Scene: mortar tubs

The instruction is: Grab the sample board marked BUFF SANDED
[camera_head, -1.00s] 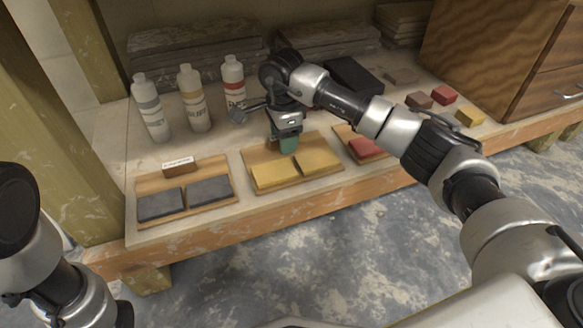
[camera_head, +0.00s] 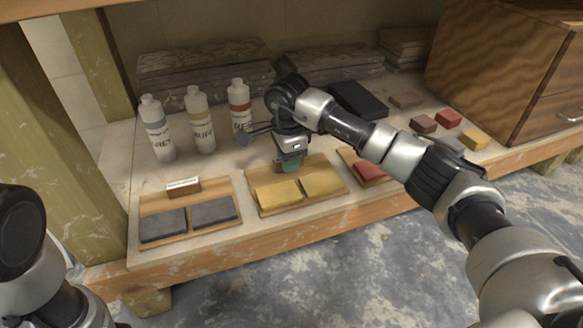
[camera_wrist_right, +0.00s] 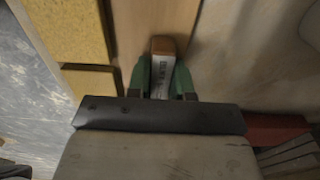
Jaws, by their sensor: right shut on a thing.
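The middle sample board (camera_head: 312,163) is light wood with two yellow sanded-looking tiles (camera_head: 277,194). It lies flat on the bench, and its wood also shows in the wrist view (camera_wrist_right: 150,18). My right gripper (camera_head: 287,166) is over the back edge of this board. In the wrist view its green fingers (camera_wrist_right: 160,78) are shut on a small brown block with a white label (camera_wrist_right: 163,46). The label's print is sideways, partly hidden and not readable to me. My left arm shows at the lower left of the head view, without its gripper.
A board with dark grey tiles (camera_head: 187,191) lies to the left, and one with a red tile (camera_head: 368,172) close to the right. Three labelled bottles (camera_head: 202,130) stand behind. A wooden cabinet (camera_head: 500,70) stands at the right. Loose coloured blocks (camera_head: 448,118) lie before it.

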